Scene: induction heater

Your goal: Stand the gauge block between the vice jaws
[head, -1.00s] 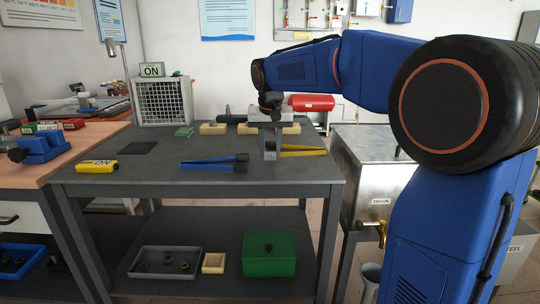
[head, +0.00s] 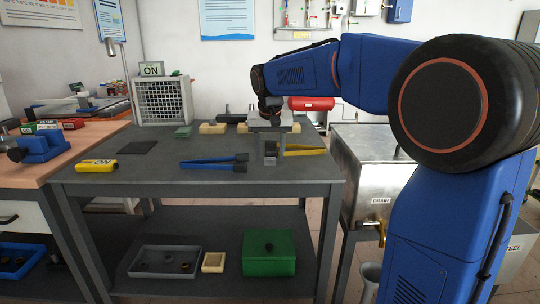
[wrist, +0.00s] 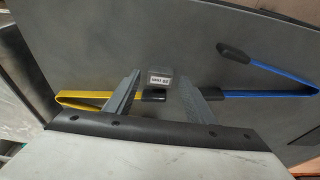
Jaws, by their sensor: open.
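The gauge block (wrist: 160,79) is a small grey block with a white size label. It is on the dark table, beside the black tips of the tongs. In the wrist view it shows between the two fingers of my gripper (wrist: 157,84), with gaps at both sides. In the head view my gripper (head: 268,146) points down over the table's right part, fingers apart, with the small block (head: 270,151) between them. The blue vice (head: 40,147) stands on the orange-topped bench at the far left. I cannot make out the gap between its jaws.
Blue tongs (head: 208,162) and yellow tongs (head: 303,150) lie close around the block. A grilled heater box (head: 162,101) stands at the back. The table's front middle is clear.

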